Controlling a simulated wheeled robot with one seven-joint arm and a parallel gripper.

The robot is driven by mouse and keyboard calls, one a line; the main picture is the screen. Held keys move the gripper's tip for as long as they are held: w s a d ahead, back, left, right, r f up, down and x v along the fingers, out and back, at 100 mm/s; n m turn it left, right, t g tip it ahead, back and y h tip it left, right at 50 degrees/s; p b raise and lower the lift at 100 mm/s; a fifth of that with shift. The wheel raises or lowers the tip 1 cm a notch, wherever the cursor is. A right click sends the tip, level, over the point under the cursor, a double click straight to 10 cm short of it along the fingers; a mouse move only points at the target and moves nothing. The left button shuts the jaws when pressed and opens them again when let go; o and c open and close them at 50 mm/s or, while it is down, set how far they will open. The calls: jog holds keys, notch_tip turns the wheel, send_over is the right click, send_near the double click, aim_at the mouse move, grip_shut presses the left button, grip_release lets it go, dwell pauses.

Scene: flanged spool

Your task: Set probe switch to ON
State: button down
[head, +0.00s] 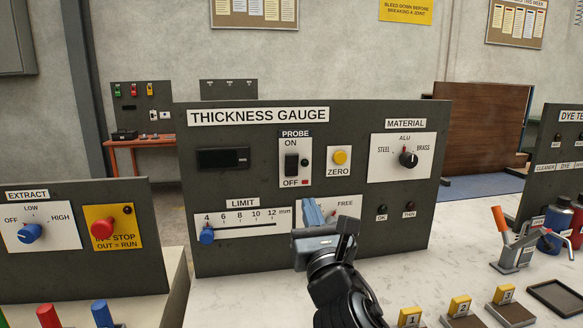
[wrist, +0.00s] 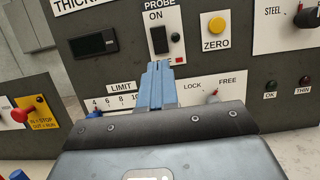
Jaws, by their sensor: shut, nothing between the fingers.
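The probe switch (head: 291,165) is a black rocker on a white plate, with ON printed above it and OFF below, on the dark Thickness Gauge panel (head: 350,258). In the wrist view the switch (wrist: 158,40) is straight above my fingertips. My gripper (head: 312,212) has blue fingers, shut and empty, in front of the panel and below the switch. It looks apart from the switch. The fingers hide the OFF label in the wrist view.
A yellow ZERO button (head: 340,157) is right of the switch. The LIMIT slider's blue knob (head: 207,236) sits near 4. My gripper partly hides the LOCK/FREE plate (head: 347,206). A black MATERIAL knob (head: 408,159) is farther right. An orange-handled clamp (head: 502,225) stands on the bench.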

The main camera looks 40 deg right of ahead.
aim_at(293, 160)
jog(key=p+x, duration=0.3)
jog(key=x, duration=1.1)
jog(key=shift+f, duration=0.1)
